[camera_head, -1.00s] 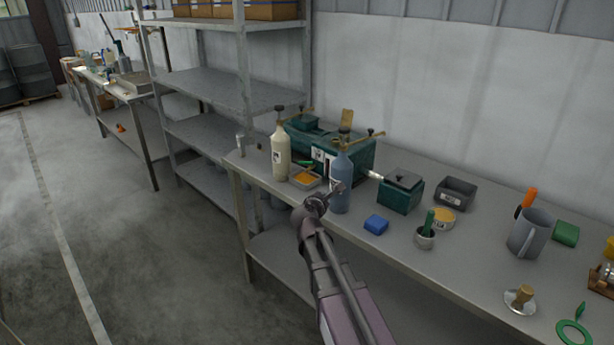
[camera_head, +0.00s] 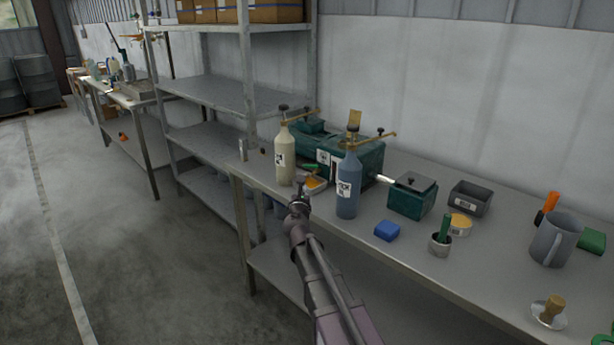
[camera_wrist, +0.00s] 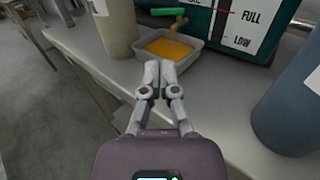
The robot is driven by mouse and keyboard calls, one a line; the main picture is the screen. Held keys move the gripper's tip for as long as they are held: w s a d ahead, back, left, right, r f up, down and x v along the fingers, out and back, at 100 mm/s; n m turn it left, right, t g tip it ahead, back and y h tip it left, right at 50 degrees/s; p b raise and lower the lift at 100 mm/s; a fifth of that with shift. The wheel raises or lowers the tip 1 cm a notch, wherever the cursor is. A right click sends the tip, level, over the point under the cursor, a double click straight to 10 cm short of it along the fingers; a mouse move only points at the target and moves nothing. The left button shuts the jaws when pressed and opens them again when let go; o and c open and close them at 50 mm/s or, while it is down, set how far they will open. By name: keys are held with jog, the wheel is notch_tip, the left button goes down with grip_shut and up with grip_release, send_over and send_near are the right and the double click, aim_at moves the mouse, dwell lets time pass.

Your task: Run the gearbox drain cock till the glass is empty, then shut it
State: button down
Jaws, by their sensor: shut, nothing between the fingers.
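The dark green gearbox (camera_head: 368,158) stands at the back of the bench, partly hidden by the blue bottle. Its FULL/LOW gauge plate (camera_wrist: 250,28) shows in the wrist view; I cannot tell the oil level in the glass. The drain cock's green handle (camera_wrist: 175,11) lies crosswise at the top, above a small brass-coloured spout (camera_wrist: 180,23). Below it a grey tray (camera_wrist: 146,53) holds orange oil; whether oil is running is unclear. My gripper (camera_wrist: 158,74) is shut and empty, in front of the tray. It also shows in the head view (camera_head: 299,192).
A cream bottle (camera_head: 285,153) stands left of the tray and a blue bottle (camera_head: 348,185) right of it, both close to my gripper. A blue block (camera_head: 387,231) and a small green box (camera_head: 411,196) are further right. Floor is open at left.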

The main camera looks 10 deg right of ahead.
aim_at(308, 167)
jog(key=x, duration=1.4)
jog(key=shift+d, duration=0.1)
